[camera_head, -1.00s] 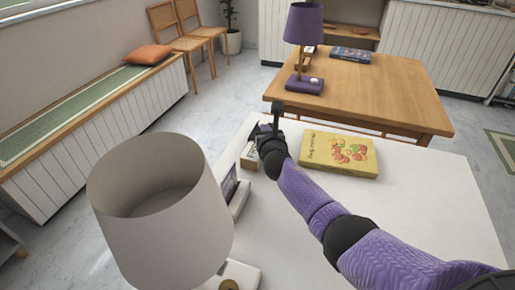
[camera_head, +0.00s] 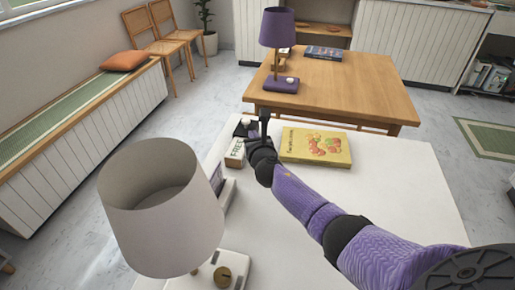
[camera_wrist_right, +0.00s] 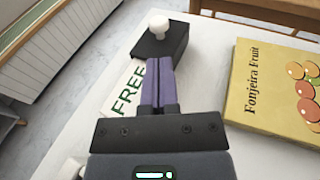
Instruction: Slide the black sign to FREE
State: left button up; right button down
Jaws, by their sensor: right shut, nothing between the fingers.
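The sign is a white strip (camera_head: 234,161) with green FREE lettering on the table's left side; it also shows in the wrist view (camera_wrist_right: 128,92). The black sliding block (camera_wrist_right: 162,44) with a white knob (camera_wrist_right: 158,23) sits at its far end, beyond the FREE lettering; it shows partly in the head view (camera_head: 241,129). My right gripper (camera_wrist_right: 157,62) is shut and empty. Its purple fingers point at the near side of the black block. I cannot tell whether they touch it. In the head view the right gripper (camera_head: 259,141) is beside the sign. My left gripper is not in view.
A yellow Fonjeira Fruit box (camera_head: 316,147) lies right of my right gripper. A large grey lamp (camera_head: 162,215) stands at the front left. A wooden table (camera_head: 345,85) with a purple lamp (camera_head: 278,45) is behind. The white tabletop (camera_head: 410,185) is clear at the right.

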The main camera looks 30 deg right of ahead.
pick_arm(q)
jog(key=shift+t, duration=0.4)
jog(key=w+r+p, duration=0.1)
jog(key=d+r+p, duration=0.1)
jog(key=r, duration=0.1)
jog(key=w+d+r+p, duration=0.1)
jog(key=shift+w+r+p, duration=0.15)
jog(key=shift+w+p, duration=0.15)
pick_arm(e)
jog(key=v, duration=0.7)
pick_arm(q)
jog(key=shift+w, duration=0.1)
pick_arm(e)
jog(key=shift+s+f, duration=0.1)
jog(key=shift+s, duration=0.05)
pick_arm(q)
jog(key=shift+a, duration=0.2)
